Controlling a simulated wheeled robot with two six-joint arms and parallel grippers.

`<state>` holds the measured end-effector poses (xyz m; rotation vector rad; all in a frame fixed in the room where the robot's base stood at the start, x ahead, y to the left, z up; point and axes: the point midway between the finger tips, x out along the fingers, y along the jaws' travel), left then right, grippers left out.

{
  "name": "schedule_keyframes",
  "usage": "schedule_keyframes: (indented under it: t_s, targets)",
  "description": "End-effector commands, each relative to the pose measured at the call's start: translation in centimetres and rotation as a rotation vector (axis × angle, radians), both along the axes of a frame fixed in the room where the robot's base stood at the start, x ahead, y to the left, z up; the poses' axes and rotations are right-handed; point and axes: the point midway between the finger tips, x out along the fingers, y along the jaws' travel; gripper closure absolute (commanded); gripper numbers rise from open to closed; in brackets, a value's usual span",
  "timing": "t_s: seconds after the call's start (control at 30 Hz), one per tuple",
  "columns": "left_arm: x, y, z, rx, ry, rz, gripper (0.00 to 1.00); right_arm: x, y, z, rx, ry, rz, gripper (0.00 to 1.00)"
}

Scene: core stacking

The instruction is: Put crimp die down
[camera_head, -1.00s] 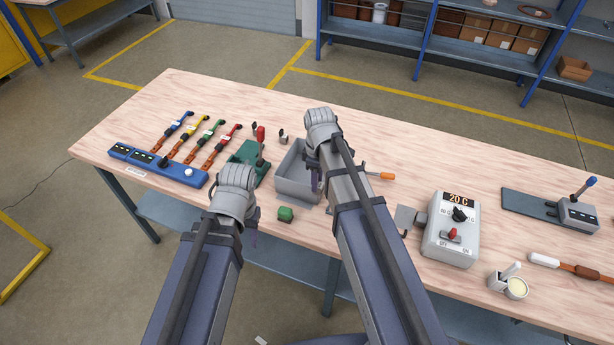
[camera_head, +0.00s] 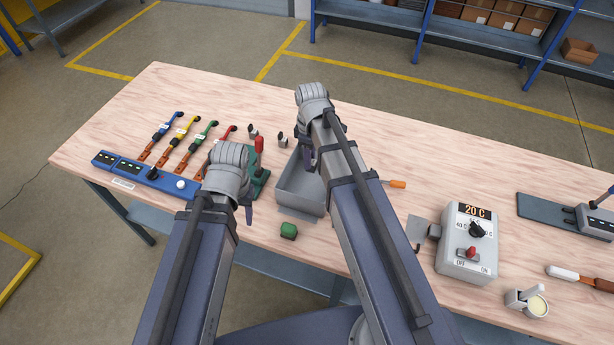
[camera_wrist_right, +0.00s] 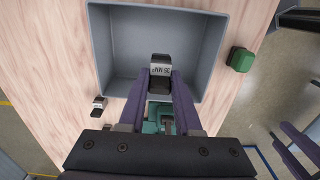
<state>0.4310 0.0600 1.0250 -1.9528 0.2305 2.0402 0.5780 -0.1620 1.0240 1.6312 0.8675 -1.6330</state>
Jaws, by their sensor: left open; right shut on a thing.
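My right gripper (camera_wrist_right: 161,78) is shut on a small dark crimp die with a pale label (camera_wrist_right: 160,69), which reads like "35 MM²". In the wrist view the die shows against the grey tray (camera_wrist_right: 108,52), near its wall; its height above the table is unclear. In the head view the right gripper (camera_head: 309,160) is at the tray's (camera_head: 297,200) back right, and its arm hides the die. My left gripper (camera_head: 248,214) is open, left of the tray.
A green block (camera_head: 288,230) lies in front of the tray. A green tool with a red handle (camera_head: 259,147) stands left of it. A blue rack (camera_head: 150,178) with coloured-handled tools is further left. A grey control box (camera_head: 467,246) stands at right. The table's back is clear.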

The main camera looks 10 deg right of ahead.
Motion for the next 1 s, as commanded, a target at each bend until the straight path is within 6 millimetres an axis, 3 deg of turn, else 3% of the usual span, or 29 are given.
schedule_keyframes:
  t_s: [0.43, 0.8, 1.0]
  targets:
    - [0.0, 0.0, -0.5, 0.0, 0.0, 0.0, 0.5, 0.0, 0.0, -0.5, 0.0, 0.0, 0.0, 1.0]
    - [0.0, 0.0, -5.8, 0.0, 0.0, 0.002, 0.5, 0.0, 0.0, -5.8, 0.0, 0.0, 0.0, 1.0]
    - [0.0, 0.0, -6.4, 0.0, 0.0, 0.002, 0.5, 0.0, 0.0, -6.4, 0.0, 0.0, 0.0, 1.0]
